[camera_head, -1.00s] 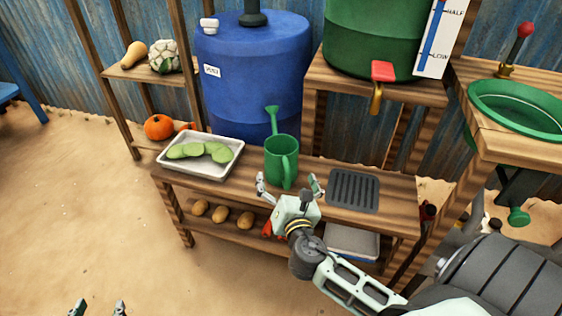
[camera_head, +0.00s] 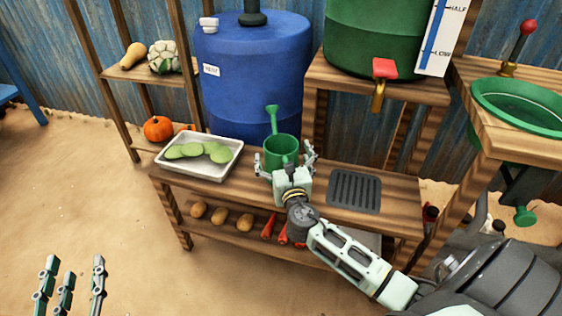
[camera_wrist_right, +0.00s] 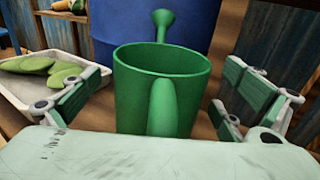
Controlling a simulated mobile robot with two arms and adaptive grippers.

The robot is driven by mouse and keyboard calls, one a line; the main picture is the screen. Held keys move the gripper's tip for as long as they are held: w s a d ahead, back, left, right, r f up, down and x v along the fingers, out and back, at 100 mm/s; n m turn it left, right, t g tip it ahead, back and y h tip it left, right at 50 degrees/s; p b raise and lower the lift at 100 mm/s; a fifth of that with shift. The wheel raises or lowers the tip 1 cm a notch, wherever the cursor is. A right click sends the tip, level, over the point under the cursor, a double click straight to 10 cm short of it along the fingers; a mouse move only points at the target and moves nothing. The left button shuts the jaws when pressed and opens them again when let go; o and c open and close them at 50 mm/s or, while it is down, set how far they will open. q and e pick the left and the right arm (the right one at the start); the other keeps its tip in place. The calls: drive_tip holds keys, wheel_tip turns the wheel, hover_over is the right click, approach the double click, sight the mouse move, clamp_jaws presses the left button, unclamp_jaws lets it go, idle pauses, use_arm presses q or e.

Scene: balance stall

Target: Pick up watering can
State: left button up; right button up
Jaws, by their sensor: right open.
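The green watering can (camera_head: 281,148) stands upright on the wooden bench, its spout pointing to the back toward the blue barrel. It also shows in the right wrist view (camera_wrist_right: 160,88), with its handle facing my palm. My right gripper (camera_head: 285,162) is open, with its fingers on either side of the can. In the wrist view, gaps show between the fingers and the can's sides. The can's lower part is hidden behind my gripper. My left gripper (camera_head: 70,285) is at the lower left over the sandy floor, its fingers apart and nothing between them.
A white tray (camera_head: 228,165) with green slices stands left of the can. A dark slotted grate (camera_head: 354,191) lies to the right. The blue barrel (camera_head: 252,75) stands behind.

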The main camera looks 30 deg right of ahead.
drive_tip(key=shift+w, duration=0.1)
drive_tip(key=c, duration=1.3)
drive_tip(key=shift+c, duration=0.3)
drive_tip(key=shift+r, duration=0.15)
